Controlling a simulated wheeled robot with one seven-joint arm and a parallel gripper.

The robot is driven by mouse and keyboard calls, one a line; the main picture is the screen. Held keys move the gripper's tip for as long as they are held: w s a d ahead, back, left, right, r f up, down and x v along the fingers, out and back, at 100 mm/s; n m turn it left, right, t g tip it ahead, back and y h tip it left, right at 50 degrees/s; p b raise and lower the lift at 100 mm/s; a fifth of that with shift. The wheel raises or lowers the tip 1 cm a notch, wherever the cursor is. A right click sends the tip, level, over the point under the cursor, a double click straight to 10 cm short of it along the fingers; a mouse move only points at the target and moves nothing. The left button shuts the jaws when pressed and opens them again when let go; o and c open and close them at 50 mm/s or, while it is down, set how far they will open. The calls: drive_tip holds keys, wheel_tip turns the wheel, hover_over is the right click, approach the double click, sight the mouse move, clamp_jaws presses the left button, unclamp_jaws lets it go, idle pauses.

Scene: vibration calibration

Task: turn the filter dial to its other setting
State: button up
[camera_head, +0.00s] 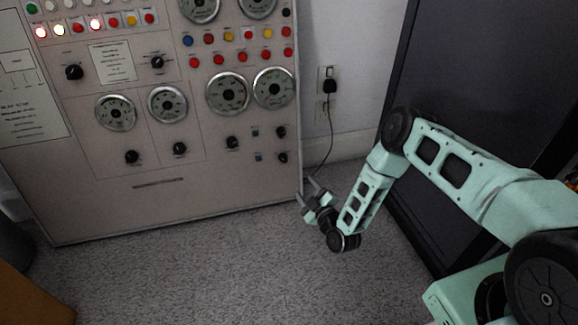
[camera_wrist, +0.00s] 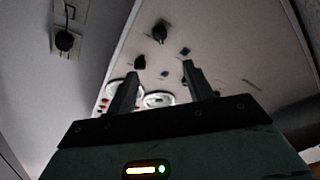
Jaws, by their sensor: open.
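The control panel (camera_head: 100,200) carries several black knobs, and their labels are too small to read, so I cannot tell which is the filter dial. Two knobs sit one above the other at the lower right, an upper one (camera_head: 281,131) and a lower one (camera_head: 283,157). Others are a knob to their left (camera_head: 232,142), two at lower middle (camera_head: 180,149) (camera_head: 131,157) and two higher up (camera_head: 157,62) (camera_head: 74,72). My gripper (camera_head: 310,190) is open and empty near the panel's lower right corner. In the wrist view, two knobs (camera_wrist: 160,32) (camera_wrist: 140,62) show beyond my gripper (camera_wrist: 161,70), apart from it.
A socket with a black plug (camera_head: 329,86) and hanging cord is on the wall right of the panel. A dark cabinet (camera_head: 475,70) stands at the right, close to my arm. Round gauges (camera_head: 228,93) sit above the lower knobs. The carpet (camera_head: 200,275) before the panel is clear.

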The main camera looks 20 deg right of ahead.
sight(284, 160)
drive_tip(key=w+a+b, duration=0.1)
drive_tip(key=w+b, duration=0.1)
drive_tip(key=w, duration=0.2)
drive_tip(key=w+a+b, duration=0.1)
drive_tip(key=w+b, duration=0.2)
drive_tip(key=w, duration=0.2)
drive_tip(key=w+a+b, duration=0.1)
drive_tip(key=w+b, duration=0.1)
drive_tip(key=w, duration=0.3)
drive_tip(key=shift+w+f, duration=0.1)
drive_tip(key=shift+f, duration=0.05)
drive_tip(key=shift+w+a+r+b, duration=0.1)
drive_tip(key=shift+w+r+b, duration=0.1)
drive_tip(key=shift+w+b, duration=0.35)
drive_tip(key=shift+w, duration=0.1)
drive_tip(key=c, duration=1)
